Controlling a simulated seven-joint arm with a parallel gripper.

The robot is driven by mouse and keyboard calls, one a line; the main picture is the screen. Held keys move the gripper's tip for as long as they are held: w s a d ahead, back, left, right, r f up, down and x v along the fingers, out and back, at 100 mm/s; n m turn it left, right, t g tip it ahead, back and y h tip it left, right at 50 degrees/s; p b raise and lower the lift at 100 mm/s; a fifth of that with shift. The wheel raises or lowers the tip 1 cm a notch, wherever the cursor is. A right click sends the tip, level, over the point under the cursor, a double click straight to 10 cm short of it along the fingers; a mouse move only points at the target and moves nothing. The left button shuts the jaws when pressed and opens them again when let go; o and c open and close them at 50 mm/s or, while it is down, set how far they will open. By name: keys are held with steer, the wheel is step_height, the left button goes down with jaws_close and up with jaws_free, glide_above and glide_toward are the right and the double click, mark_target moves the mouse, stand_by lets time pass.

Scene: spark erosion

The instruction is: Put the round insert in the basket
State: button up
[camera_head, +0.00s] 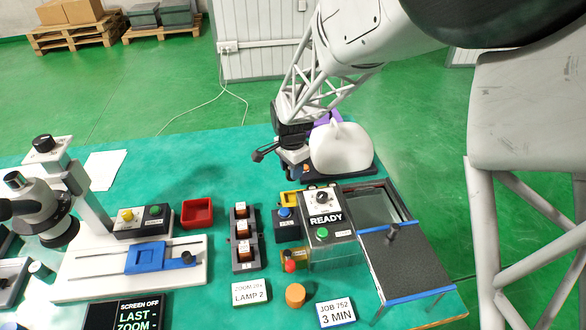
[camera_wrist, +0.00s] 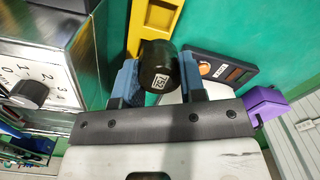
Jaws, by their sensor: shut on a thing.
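My gripper (camera_wrist: 158,85) is shut on a black round piece marked 752, which I take as the round insert (camera_wrist: 160,70). Its blue fingers hold it from both sides. A yellow holder (camera_wrist: 157,25) lies just beyond the insert in the wrist view. I cannot clearly make out a basket. An open metal-lined tank (camera_head: 372,207) is right of the machine, its inside partly visible.
A dark flat cover with a handle (camera_head: 402,265) lies in front of the tank. The machine's dial (camera_wrist: 30,93) is close on the left of the wrist view. A red tray (camera_head: 197,213), an orange cylinder (camera_head: 295,295) and a rack of blocks (camera_head: 243,240) stand leftward.

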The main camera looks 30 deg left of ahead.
steer(key=w+d+r+m, duration=0.1)
steer(key=d+r, duration=0.3)
steer(key=d, duration=0.8)
steer(key=w+d+r+m, duration=0.1)
steer(key=d+r+m, duration=0.2)
steer(key=d, duration=0.8)
steer(key=shift+w+d+r+m, duration=0.25)
steer(key=shift+d+r+m, duration=0.05)
steer(key=shift+d+r, duration=0.1)
steer(key=shift+f, duration=0.1)
glide_above(368, 212)
steer(key=shift+s+f, duration=0.1)
steer(key=shift+f, duration=3)
steer(key=shift+f, duration=1.85)
steer(key=shift+f, duration=0.15)
